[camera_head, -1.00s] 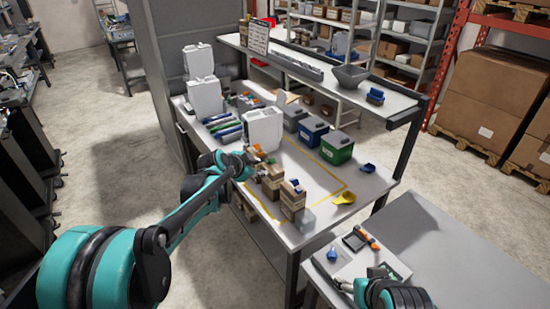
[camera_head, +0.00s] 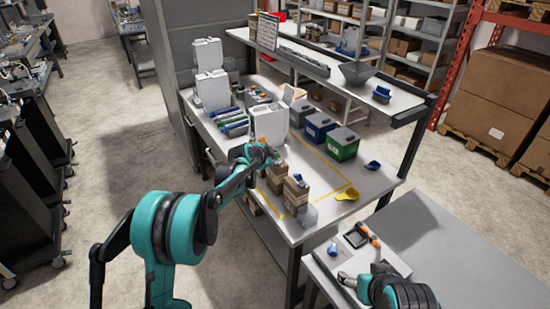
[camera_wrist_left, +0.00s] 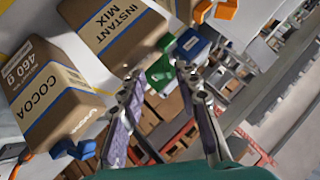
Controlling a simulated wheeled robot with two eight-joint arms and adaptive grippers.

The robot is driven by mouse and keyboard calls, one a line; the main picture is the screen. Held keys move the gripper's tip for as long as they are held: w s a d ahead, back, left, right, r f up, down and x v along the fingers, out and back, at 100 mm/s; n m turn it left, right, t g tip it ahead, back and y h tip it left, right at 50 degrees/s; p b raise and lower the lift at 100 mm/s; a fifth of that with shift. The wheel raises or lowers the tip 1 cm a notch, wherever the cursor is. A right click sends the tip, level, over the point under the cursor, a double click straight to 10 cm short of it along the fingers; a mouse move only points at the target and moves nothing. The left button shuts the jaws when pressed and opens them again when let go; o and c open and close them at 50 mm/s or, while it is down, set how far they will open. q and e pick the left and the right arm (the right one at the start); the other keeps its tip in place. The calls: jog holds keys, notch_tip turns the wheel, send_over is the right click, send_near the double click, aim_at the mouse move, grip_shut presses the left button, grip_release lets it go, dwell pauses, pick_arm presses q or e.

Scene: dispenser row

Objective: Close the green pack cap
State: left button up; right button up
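My left gripper (camera_head: 268,157) is beside the row of brown packs on the bench. In the left wrist view its fingers (camera_wrist_left: 160,76) are apart and hold nothing. A green piece, apparently the green pack cap (camera_wrist_left: 160,72), shows between and beyond the fingertips, at the end of the brown INSTANT MIX pack (camera_wrist_left: 115,28). I cannot tell whether it is open or touched. The COCOA pack (camera_wrist_left: 50,98) has a blue cap (camera_wrist_left: 75,149). My right gripper (camera_head: 346,280) is low over the grey table at the right; its finger opening is unclear.
White dispensers (camera_head: 212,90) stand at the back left of the bench. Blue (camera_head: 318,127) and green (camera_head: 342,145) bins stand behind the packs. A yellow scoop (camera_head: 348,193) and blue scoop (camera_head: 373,165) lie right. An overhead shelf (camera_head: 335,82) spans the back.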

pick_arm(q)
grip_shut()
jog(key=shift+r, duration=0.1)
jog(key=shift+w+a+r+n+g+h+p, duration=0.2)
jog(key=shift+n+g+h+p, duration=0.2)
jog(key=shift+g, duration=0.2)
jog(key=shift+w+a+r+n+g+h+p, duration=0.1)
jog(key=shift+w+r+n+g+h+p, duration=0.15)
jog(key=shift+g+p, duration=0.3)
jog(key=shift+w+a+r+n+g+h+p, duration=0.1)
jog(key=shift+w+a+n+g+h+p, duration=0.1)
jog(key=shift+n+g+h+p, duration=0.35)
jog(key=shift+w+a+r+n+g+h+p, duration=0.1)
jog(key=shift+w+n+g+p, duration=0.15)
jog(key=shift+g, duration=0.45)
